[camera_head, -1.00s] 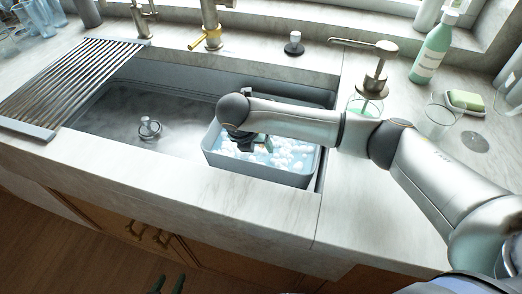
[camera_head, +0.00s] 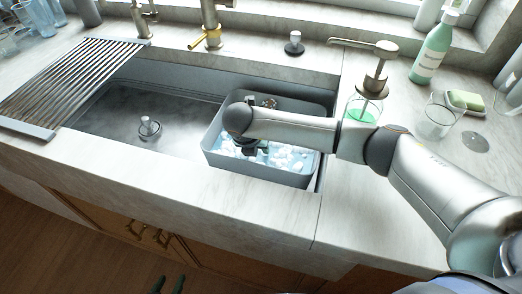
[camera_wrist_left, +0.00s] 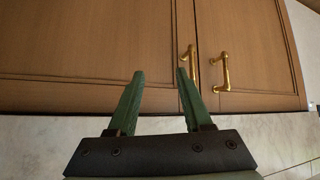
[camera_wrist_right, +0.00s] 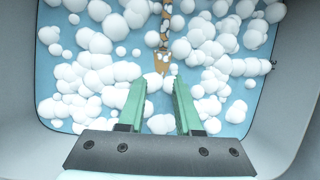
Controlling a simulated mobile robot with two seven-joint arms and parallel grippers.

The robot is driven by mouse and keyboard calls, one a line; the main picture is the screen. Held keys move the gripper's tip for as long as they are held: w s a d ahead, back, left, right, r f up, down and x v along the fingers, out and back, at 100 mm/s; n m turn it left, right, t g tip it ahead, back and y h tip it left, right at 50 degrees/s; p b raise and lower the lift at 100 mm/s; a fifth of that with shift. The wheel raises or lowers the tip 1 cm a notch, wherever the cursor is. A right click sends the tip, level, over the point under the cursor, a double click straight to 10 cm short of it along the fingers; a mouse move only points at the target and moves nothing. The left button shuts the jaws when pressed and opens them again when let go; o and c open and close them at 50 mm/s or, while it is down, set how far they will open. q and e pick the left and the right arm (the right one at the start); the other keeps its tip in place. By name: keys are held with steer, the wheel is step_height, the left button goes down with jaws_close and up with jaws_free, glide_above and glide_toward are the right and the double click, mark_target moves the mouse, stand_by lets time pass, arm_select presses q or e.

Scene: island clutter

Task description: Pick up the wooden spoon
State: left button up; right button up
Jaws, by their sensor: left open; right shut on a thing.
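The wooden spoon (camera_wrist_right: 161,62) shows in the right wrist view as a narrow brown strip, partly covered by white foam in the blue water of a grey tub. My right gripper (camera_wrist_right: 158,88) reaches down into the tub, its green fingers closed on the spoon with a gap between them; foam hides much of the contact. In the head view, my right gripper (camera_head: 262,149) is inside the tub and mostly hidden by its own wrist. My left gripper (camera_wrist_left: 159,76) is open and empty in front of the cabinet doors; its fingertips (camera_head: 168,284) show at the bottom of the head view.
The grey tub (camera_head: 262,176) stands in the right part of the sink (camera_head: 180,84). A drying rack (camera_head: 70,85) lies over the sink's left side. A soap dispenser (camera_head: 374,75), a glass (camera_head: 434,120) and a green bottle (camera_head: 433,50) stand on the right counter.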

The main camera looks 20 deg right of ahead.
jaws_close()
steer(key=shift+r, duration=0.1)
steer(key=shift+r, duration=0.25)
step_height(320, 180, up, 5)
steer(key=p, duration=0.4)
steer(key=shift+w, duration=0.1)
step_height(320, 180, up, 13)
steer(key=p, duration=0.6)
steer(key=shift+p, duration=0.35)
steer(key=shift+f, duration=0.1)
stand_by(0.8)
